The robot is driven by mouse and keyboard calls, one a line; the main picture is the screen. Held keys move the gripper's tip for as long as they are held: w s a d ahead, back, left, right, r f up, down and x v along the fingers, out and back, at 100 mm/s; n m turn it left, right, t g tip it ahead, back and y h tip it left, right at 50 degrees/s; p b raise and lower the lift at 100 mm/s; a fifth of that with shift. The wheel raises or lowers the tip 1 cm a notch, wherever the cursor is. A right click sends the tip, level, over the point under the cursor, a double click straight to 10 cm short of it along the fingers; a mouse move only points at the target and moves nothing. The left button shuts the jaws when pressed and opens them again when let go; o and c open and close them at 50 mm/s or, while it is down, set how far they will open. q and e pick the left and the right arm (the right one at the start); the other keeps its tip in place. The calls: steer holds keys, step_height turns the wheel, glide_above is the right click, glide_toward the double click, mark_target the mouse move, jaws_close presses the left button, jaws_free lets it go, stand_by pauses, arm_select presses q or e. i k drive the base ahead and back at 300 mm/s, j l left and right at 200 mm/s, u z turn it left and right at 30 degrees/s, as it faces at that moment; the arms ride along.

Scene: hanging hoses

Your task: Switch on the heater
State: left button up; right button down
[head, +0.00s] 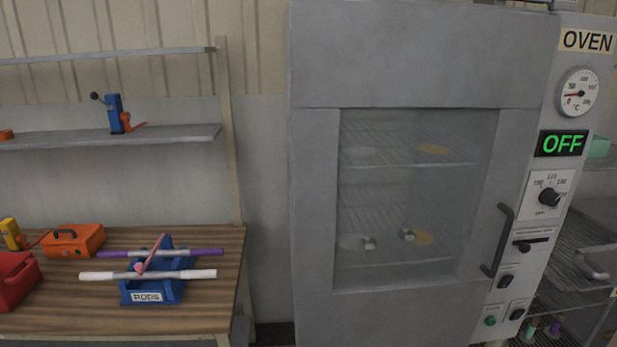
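The oven (420,60) is a large grey cabinet with a shut glass door (405,200) and a dark door handle (499,240). Its right-hand panel carries an OVEN label, a round temperature gauge (577,92) with its needle near the low end, and a display (562,144) reading OFF in green. Below are a black dial (549,197), a black lever-like control (530,244), black switches (506,282) (517,314) and a green button (490,321). Neither of my grippers is in view.
A wooden bench (60,312) at left holds a blue RODS holder (152,289) with purple and white rods, an orange toolbox (73,241) and a red bin (15,279). A wall shelf (170,135) holds a blue tool. A wire rack (585,255) stands right of the oven.

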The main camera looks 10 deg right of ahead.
mark_target(506, 280)
steer(key=z, duration=1.6)
steer(key=i+j+u, duration=0.15)
steer(key=i+u, duration=0.55)
steer(key=i+j, duration=0.05)
steer(key=i, duration=0.05)
